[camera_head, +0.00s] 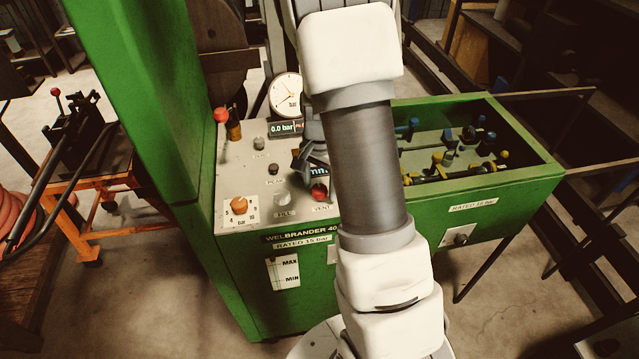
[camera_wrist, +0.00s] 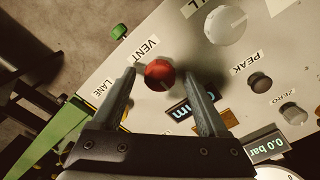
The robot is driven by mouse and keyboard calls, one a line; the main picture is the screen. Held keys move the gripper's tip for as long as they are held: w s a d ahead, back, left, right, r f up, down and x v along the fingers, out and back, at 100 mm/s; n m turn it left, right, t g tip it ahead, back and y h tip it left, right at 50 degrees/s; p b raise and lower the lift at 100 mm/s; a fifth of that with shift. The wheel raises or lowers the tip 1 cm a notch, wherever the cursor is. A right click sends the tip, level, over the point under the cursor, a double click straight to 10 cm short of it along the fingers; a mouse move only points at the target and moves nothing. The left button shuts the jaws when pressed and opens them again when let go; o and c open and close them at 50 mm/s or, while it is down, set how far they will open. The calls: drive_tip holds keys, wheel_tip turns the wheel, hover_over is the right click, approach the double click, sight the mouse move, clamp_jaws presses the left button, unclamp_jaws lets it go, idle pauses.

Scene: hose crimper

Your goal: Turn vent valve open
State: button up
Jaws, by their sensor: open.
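The vent valve is a red round knob (camera_wrist: 159,75) beside the VENT label on the grey panel. In the head view the red knob (camera_head: 319,192) shows above the VENT label, partly covered by my arm. My gripper (camera_wrist: 160,79) is open, with one dark finger on each side of the knob in the wrist view. I see gaps between the fingers and the knob. I cannot tell how deep the fingertips reach beside it. In the head view my gripper (camera_head: 312,160) is mostly hidden behind my arm.
A grey FILL knob (camera_head: 283,199), an orange knob (camera_head: 239,205) and the PEAK button (camera_head: 273,169) are close by on the panel (camera_head: 228,180). A red-tipped lever (camera_head: 221,115) and a gauge (camera_head: 286,95) stand behind. A green tray (camera_head: 520,165) of fittings is at the right.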

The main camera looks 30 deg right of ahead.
drive_tip(key=shift+r, duration=0.1)
wheel_tip(320, 180, up, 17)
drive_tip(key=p, duration=0.1)
drive_tip(key=shift+r, duration=0.15)
idle(0.5)
drive_tip(key=s+a+r+n+t, duration=0.2)
drive_tip(key=s+a+r+n, duration=0.2)
drive_tip(key=s, duration=0.5)
drive_tip(key=s+a+r+n+t, duration=0.3)
drive_tip(key=s+a+r+n, duration=0.1)
drive_tip(key=s+a+n, duration=0.4)
drive_tip(key=shift+s+a+r+t, duration=0.2)
drive_tip(key=shift+s+t, duration=0.1)
drive_tip(key=shift+s, duration=0.45)
